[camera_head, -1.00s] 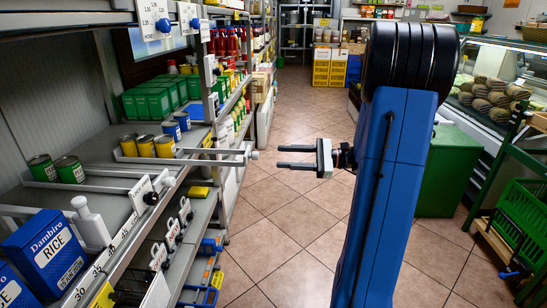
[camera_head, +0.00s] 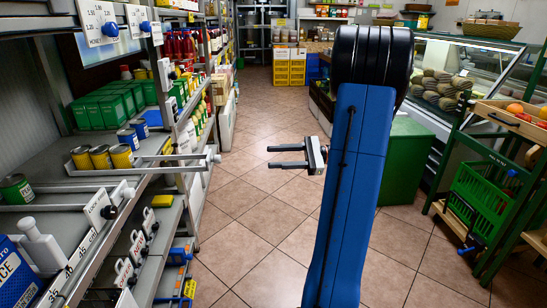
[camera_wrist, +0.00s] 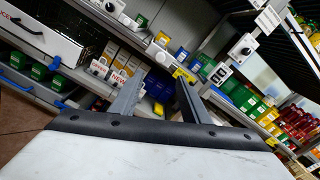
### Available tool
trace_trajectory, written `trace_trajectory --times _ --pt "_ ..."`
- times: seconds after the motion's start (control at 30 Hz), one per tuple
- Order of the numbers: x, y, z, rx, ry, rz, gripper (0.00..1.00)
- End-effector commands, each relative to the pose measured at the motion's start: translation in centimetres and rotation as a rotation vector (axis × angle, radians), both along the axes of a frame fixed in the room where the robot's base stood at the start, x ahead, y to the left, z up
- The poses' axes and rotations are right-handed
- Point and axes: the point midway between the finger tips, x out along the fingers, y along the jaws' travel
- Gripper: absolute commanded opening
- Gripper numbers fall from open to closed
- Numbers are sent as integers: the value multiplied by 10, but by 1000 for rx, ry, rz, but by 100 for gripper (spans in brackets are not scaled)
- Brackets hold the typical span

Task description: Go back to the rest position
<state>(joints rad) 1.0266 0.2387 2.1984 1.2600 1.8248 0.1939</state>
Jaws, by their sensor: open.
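My gripper (camera_head: 287,157) hangs over the aisle floor in the head view, its two dark fingers pointing left toward the shelves. The fingers are apart with nothing between them. In the wrist view the gripper (camera_wrist: 155,100) also shows spread, empty fingers, with shelves of goods beyond them. My blue arm stands upright in the middle of the head view and hides part of the aisle behind it.
At right are a green bin (camera_head: 404,160), a green crate (camera_head: 487,195) and a glass counter (camera_head: 470,65). The tiled floor (camera_head: 250,215) between is clear.

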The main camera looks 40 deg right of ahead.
Motion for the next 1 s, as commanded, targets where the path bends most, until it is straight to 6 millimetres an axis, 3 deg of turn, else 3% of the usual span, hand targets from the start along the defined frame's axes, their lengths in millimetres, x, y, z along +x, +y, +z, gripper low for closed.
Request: trace_trajectory --times 0.37,0.47,0.67,0.8,1.0 --pt "0 8 1 -17 5 14 42" --pt "-1 33 1 -70 19 62 42" --pt "-16 114 -4 -279 59 228 42" --pt "-37 163 -13 -449 69 348 42" --pt "-75 215 -26 -701 48 507 42"
